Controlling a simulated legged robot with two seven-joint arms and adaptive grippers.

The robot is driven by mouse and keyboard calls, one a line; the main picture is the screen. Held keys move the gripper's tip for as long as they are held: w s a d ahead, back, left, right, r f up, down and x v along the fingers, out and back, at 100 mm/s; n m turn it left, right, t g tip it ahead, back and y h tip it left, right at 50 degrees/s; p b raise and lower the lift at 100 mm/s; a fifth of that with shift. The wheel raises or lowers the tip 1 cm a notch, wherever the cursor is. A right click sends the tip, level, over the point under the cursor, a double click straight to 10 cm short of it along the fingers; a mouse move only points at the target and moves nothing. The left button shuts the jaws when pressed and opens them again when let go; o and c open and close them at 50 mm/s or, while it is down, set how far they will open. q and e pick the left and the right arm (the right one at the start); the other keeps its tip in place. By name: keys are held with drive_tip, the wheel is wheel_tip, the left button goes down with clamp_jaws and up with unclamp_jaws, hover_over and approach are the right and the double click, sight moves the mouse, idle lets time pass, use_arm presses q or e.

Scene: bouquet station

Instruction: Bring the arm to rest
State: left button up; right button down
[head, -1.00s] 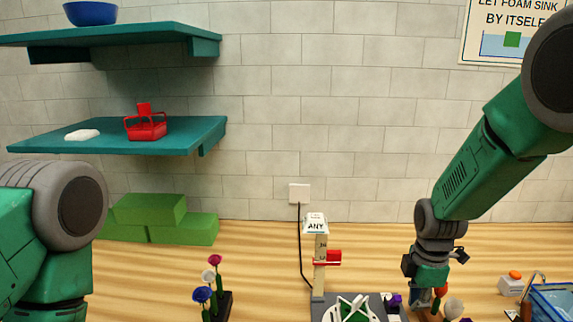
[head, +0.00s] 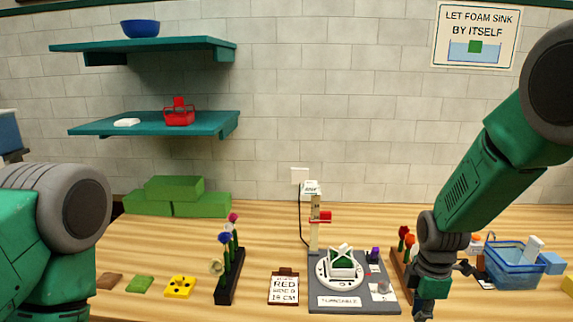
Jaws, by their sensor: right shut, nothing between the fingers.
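My right arm comes in from the right and hangs down over the table. Its gripper (head: 424,311) is at the bottom edge of the head view, shut and empty, just right of the grey station board (head: 350,303). A dark rack with red flowers (head: 409,241) is beside and partly behind it. My left arm shows only as a large link at the left edge; its gripper is out of view.
A flower rack (head: 229,284), an order clipboard (head: 284,288) and foam pieces (head: 181,287) lie to the left. A blue basin (head: 515,277) stands right. Green blocks (head: 188,207) are at the wall.

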drive_tip(key=s+d+f+m+b, duration=0.1)
drive_tip(key=s+f+m+b, duration=0.3)
drive_tip(key=s+f, duration=0.5)
drive_tip(key=s+f+m+b, duration=0.3)
drive_tip(key=s+f+b, duration=0.2)
drive_tip(key=f, duration=0.8)
drive_tip(key=s+a+f+m+b, duration=0.1)
drive_tip(key=s+f+m+b, duration=0.6)
drive_tip(key=s, duration=1)
wheel_tip(320, 180, down, 3)
drive_tip(key=shift+f+m+t, duration=0.2)
drive_tip(key=shift+m+t, duration=0.1)
drive_tip(key=shift+m, duration=0.8)
